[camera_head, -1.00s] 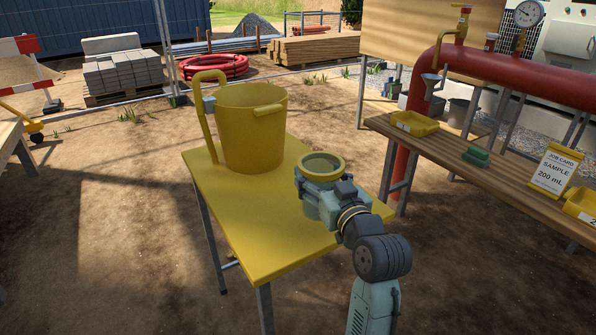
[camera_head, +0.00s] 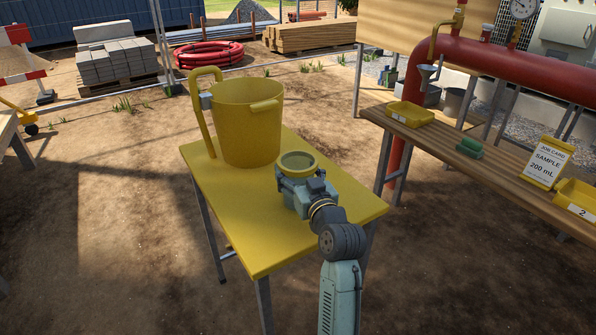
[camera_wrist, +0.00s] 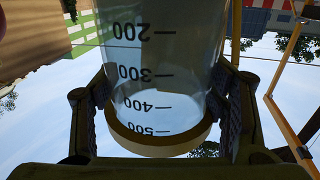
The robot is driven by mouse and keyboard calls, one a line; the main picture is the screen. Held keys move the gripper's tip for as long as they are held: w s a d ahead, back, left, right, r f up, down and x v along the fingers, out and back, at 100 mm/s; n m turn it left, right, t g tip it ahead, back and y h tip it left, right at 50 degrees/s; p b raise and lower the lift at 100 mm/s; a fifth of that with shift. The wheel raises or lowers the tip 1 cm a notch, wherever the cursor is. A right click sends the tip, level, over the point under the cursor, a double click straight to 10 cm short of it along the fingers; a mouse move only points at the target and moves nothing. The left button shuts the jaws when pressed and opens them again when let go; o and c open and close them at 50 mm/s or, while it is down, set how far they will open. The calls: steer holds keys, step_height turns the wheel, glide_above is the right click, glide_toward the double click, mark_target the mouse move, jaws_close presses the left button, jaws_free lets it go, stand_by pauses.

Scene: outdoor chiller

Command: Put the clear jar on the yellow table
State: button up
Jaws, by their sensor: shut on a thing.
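The clear jar (camera_wrist: 165,75) has black graduations from 200 to 500 and a yellow rim. In the wrist view my gripper (camera_wrist: 163,112) has one finger on each side of it, shut on the jar near its rim. In the head view the jar's rim (camera_head: 298,155) shows above my gripper (camera_head: 296,182), which hides most of its body. The jar looks upright over the yellow table (camera_head: 245,235), right of the bucket. I cannot tell whether its base touches the table.
A large yellow bucket (camera_head: 246,125) stands at the back of the yellow table. The table's front left is clear. At right, a wooden bench (camera_head: 440,147) holds yellow trays (camera_head: 410,113), a green block (camera_head: 469,148) and a job card (camera_head: 547,163). A red pipe (camera_head: 520,70) runs above it.

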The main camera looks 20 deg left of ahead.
steer(key=shift+f, duration=0.1)
steer(key=o, duration=1.6)
steer(key=shift+s+d, duration=0.2)
steer(key=shift+d, duration=0.05)
steer(key=b+v, duration=0.3)
steer(key=v, duration=0.8)
steer(key=shift+s+d, duration=0.1)
steer(key=shift+s, duration=0.15)
